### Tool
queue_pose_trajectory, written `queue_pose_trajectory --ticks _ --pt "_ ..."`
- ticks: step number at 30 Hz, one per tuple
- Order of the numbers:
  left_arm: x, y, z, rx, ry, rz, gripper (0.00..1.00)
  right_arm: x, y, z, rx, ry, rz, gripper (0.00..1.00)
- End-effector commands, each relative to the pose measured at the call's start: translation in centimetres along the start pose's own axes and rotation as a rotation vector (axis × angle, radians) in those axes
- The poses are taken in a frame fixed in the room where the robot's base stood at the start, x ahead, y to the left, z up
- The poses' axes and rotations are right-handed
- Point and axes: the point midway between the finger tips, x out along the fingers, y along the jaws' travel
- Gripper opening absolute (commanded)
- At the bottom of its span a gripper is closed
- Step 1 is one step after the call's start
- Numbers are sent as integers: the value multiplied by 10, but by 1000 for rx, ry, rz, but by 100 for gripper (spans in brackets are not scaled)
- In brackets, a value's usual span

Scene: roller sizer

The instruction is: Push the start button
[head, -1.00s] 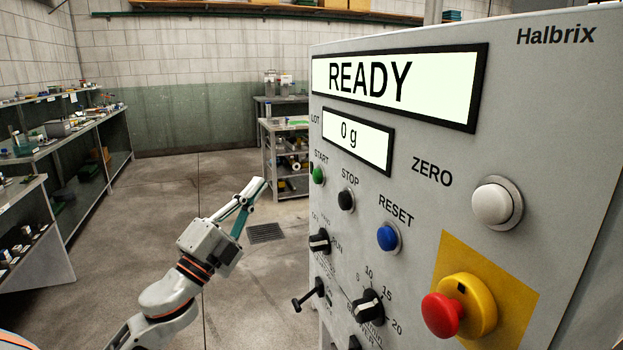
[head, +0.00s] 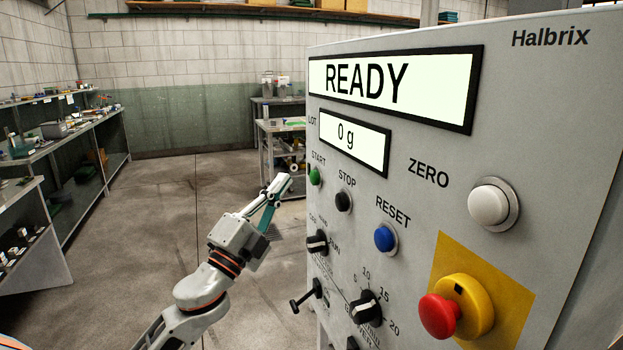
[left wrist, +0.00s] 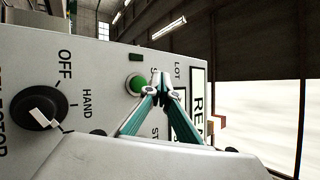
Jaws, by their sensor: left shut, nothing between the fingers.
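The green start button (head: 315,177) sits on the left edge of the grey panel (head: 420,170), under the label START. It also shows in the left wrist view (left wrist: 136,84), just left of my fingertips. My left gripper (head: 281,182) is shut and empty. In the head view its tips are a little left of the button, with a gap between them in the picture. I cannot tell the exact distance to the panel. The large display (head: 395,86) reads READY and the small one (head: 354,141) reads 0 g. My right gripper is not in view.
Beside the start button are the black stop button (head: 343,201) and blue reset button (head: 385,238). Below are a selector knob (head: 317,243), a lever (head: 306,296) and the red emergency button (head: 439,315). Shelves stand at the far left; the floor between is clear.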

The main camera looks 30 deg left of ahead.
Motion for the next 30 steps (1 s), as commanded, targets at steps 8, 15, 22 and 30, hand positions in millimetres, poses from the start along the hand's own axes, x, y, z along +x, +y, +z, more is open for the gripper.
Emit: queue_pose_trajectory --ticks 8,15,22,30 --pt "18 12 -12 0 -1 0 0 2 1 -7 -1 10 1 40" --pt "20 15 -15 0 0 1 0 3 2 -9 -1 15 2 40" --pt "20 15 -15 0 0 1 0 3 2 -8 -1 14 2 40" --pt "20 15 -15 0 0 1 0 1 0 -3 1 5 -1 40"
